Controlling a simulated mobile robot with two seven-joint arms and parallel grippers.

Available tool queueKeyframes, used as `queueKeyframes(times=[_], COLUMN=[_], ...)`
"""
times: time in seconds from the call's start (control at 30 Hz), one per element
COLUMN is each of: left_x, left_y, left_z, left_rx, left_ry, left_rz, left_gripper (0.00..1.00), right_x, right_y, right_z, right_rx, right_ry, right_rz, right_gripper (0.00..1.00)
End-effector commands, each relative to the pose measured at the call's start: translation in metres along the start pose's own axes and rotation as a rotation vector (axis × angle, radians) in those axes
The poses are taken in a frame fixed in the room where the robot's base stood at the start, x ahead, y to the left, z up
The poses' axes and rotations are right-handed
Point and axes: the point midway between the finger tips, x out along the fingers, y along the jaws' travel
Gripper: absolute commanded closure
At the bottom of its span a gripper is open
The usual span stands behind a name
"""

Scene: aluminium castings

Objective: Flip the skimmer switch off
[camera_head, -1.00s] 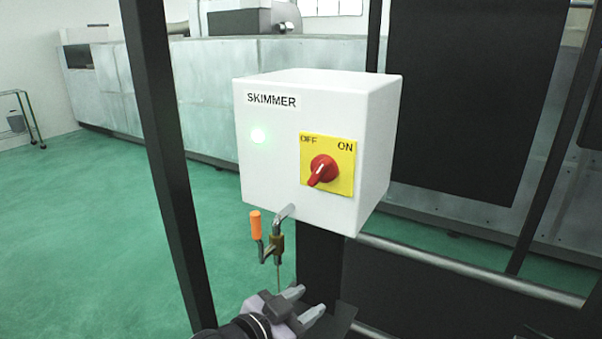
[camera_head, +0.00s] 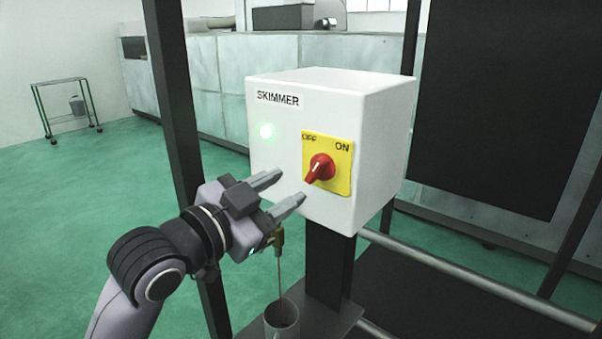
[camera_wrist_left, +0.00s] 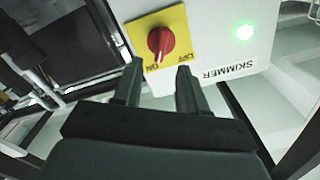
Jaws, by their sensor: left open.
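The white skimmer box (camera_head: 280,180) stands on a dark post. Its switch is a red rotary knob (camera_head: 320,168) on a yellow plate (camera_head: 341,180) marked OFF and ON. The knob's grip slants toward the lower left in the head view; I cannot tell for sure which mark it is set to. A green lamp (camera_head: 265,131) is lit. My left gripper (camera_head: 292,185) is open and empty, just left of and below the knob, apart from it. In the left wrist view the knob (camera_wrist_left: 160,42) shows beyond and between the fingertips (camera_wrist_left: 159,67). My right gripper is not in view.
A dark upright (camera_head: 172,100) stands left of the box, and a rail (camera_head: 480,285) runs at the right. A small cart (camera_head: 62,85) stands far left.

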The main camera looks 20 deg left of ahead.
Motion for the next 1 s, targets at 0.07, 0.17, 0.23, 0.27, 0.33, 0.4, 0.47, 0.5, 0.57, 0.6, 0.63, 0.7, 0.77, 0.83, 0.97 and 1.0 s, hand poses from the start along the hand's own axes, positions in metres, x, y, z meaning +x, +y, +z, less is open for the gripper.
queueKeyframes(times=[0.07, 0.17, 0.23, 0.27, 0.33, 0.4, 0.47, 0.5, 0.57, 0.6, 0.63, 0.7, 0.77, 0.83, 0.97, 1.0], left_x=[0.001, 0.008, 0.016, 0.020, 0.030, 0.040, 0.047, 0.052, 0.058, 0.061, 0.063, 0.067, 0.070, 0.071, 0.071, 0.071], left_y=[-0.001, -0.001, -0.001, -0.001, -0.002, -0.001, -0.001, -0.001, -0.001, -0.002, -0.001, -0.001, -0.001, -0.001, -0.001, -0.001], left_z=[-0.003, -0.003, -0.003, -0.003, -0.003, -0.003, -0.003, -0.003, -0.003, -0.003, -0.003, -0.002, -0.002, -0.002, -0.002, -0.002], left_rx=[0.004, 0.004, 0.002, 0.001, 0.002, 0.002, 0.002, 0.002, 0.002, 0.003, 0.003, 0.003, 0.003, 0.003, 0.004, 0.004], left_ry=[0.003, 0.004, 0.003, 0.003, 0.003, 0.002, 0.003, 0.002, 0.003, 0.003, 0.003, 0.002, 0.002, 0.003, 0.003, 0.003], left_rz=[0.000, 0.000, 0.001, 0.001, 0.000, 0.000, 0.000, 0.001, 0.000, 0.000, 0.000, 0.001, 0.001, 0.001, 0.000, 0.000], left_gripper=[0.58, 0.58, 0.58, 0.58, 0.58, 0.58, 0.58, 0.58, 0.58, 0.58, 0.58, 0.58, 0.58, 0.58, 0.58, 0.58], right_x=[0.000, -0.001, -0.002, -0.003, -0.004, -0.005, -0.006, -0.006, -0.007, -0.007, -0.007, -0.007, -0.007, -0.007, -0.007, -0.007], right_y=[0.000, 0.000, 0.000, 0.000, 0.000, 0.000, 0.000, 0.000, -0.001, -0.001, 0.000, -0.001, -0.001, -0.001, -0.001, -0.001], right_z=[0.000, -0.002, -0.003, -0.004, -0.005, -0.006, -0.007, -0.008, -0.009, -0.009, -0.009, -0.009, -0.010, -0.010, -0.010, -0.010], right_rx=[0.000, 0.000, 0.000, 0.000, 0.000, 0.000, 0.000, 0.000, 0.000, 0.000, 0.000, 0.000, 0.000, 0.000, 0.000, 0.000], right_ry=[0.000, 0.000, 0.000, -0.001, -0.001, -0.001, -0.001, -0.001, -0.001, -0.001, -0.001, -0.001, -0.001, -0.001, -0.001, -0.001], right_rz=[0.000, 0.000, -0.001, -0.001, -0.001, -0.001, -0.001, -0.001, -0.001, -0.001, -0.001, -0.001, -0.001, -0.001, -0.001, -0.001], right_gripper=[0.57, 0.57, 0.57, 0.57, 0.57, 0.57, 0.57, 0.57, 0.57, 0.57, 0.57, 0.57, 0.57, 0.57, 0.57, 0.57])
